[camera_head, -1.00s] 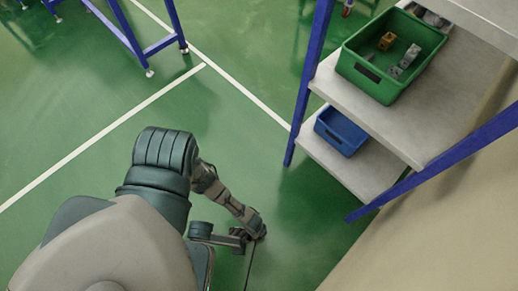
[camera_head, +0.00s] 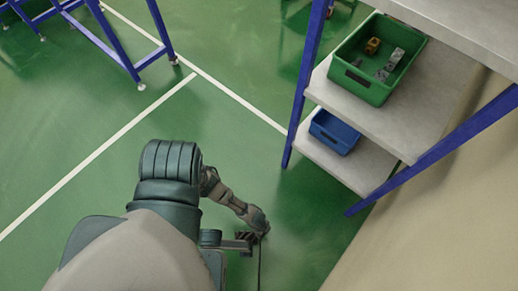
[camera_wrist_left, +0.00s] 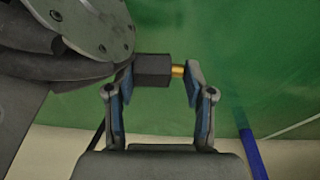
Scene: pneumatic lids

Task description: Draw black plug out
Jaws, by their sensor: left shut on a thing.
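In the left wrist view my left gripper (camera_wrist_left: 160,78) is shut on the black plug (camera_wrist_left: 152,70). The plug is a dark block with a brass end (camera_wrist_left: 178,71) facing the right finger. It lies crosswise between the two fingertips. A grey round part with bolts (camera_wrist_left: 85,22) fills the upper left, close to the left finger. I cannot tell whether the plug touches it. In the head view an arm of mine reaches toward the lower middle; the plug cannot be made out there. My right gripper is not in view.
A shelf unit (camera_head: 440,105) with blue posts stands at the right, against a beige wall. A green bin (camera_head: 365,85) with several small parts is on a shelf, and a blue bin (camera_head: 338,130) is below. Green floor with white lines lies open at the left.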

